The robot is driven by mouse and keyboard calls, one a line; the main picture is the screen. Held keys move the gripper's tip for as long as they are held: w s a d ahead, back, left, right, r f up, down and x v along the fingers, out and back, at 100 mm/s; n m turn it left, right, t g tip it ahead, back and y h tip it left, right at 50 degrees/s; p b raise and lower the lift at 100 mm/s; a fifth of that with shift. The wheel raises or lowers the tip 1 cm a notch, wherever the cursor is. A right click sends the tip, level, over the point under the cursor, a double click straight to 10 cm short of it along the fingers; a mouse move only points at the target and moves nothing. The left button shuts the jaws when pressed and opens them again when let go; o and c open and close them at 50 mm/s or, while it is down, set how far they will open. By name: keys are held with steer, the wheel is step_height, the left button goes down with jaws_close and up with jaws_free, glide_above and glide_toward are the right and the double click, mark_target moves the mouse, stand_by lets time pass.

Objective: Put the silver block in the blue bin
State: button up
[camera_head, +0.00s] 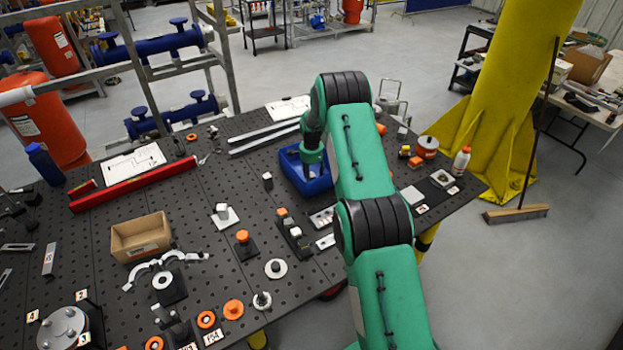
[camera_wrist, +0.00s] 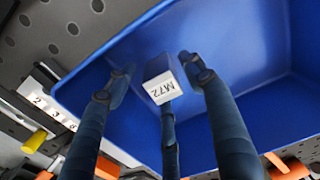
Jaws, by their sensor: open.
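The blue bin (camera_head: 290,166) stands on the black perforated table, partly hidden behind my arm in the head view. Its inside fills much of the wrist view (camera_wrist: 245,45). My gripper (camera_head: 312,158) is over the bin, pointing down. In the wrist view its fingers (camera_wrist: 158,72) are spread apart.
Small blocks on plates stand left of the bin, including a silver-topped one (camera_head: 222,209) and an orange-topped one (camera_head: 242,237). A cardboard box (camera_head: 140,238) is at left. Long metal bars (camera_head: 265,137) lie behind the bin.

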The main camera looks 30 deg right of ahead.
mark_target(311, 175)
steer(key=shift+r, duration=0.15)
step_height(311, 175, up, 12)
steer(key=b, duration=0.1)
stand_by(0.6)
stand_by(0.5)
